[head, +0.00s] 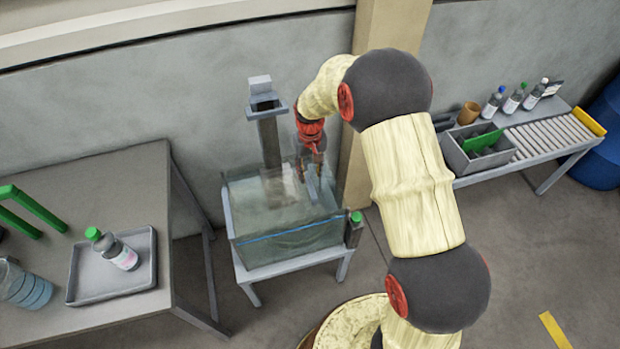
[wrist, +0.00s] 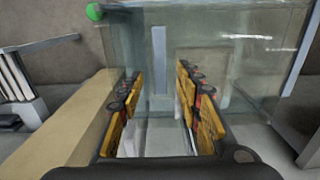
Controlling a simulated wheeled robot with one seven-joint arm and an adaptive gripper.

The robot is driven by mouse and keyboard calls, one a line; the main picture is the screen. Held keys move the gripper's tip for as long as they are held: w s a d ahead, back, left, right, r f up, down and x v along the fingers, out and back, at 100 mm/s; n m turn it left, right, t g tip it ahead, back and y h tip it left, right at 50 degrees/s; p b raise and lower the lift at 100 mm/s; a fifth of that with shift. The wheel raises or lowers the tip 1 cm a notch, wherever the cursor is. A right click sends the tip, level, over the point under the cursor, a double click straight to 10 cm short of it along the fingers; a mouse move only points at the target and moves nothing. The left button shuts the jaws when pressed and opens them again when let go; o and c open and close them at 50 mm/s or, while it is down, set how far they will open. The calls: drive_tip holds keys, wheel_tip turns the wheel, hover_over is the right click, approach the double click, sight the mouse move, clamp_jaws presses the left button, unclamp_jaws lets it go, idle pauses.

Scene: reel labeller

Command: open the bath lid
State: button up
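The bath (head: 290,225) is a clear, glass-like tank with a blue line around it, on a pale stand against the wall. Its top looks covered by a clear lid (head: 262,192), whose edges are hard to make out. A pale upright bar (wrist: 159,60) shows beyond my fingers in the wrist view, perhaps the lid's handle; I cannot tell. My gripper (head: 310,168) points down at the tank's back right. In the wrist view my gripper (wrist: 163,112) is open, with a gap between its orange-padded fingers. Whether the fingers touch anything is unclear.
A grey post (head: 268,135) stands behind the bath; a green knob (head: 356,217) is at its front right corner. The left table (head: 130,180) holds a tray (head: 85,290) with a bottle (head: 118,252). A roller bench (head: 550,135) with a grey bin (head: 460,157) stands right.

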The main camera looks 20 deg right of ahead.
sight(310, 185)
drive_tip(key=shift+f+b, duration=0.3)
drive_tip(key=shift+f, duration=2.45)
drive_tip(key=shift+c, duration=1.4)
clamp_jaws()
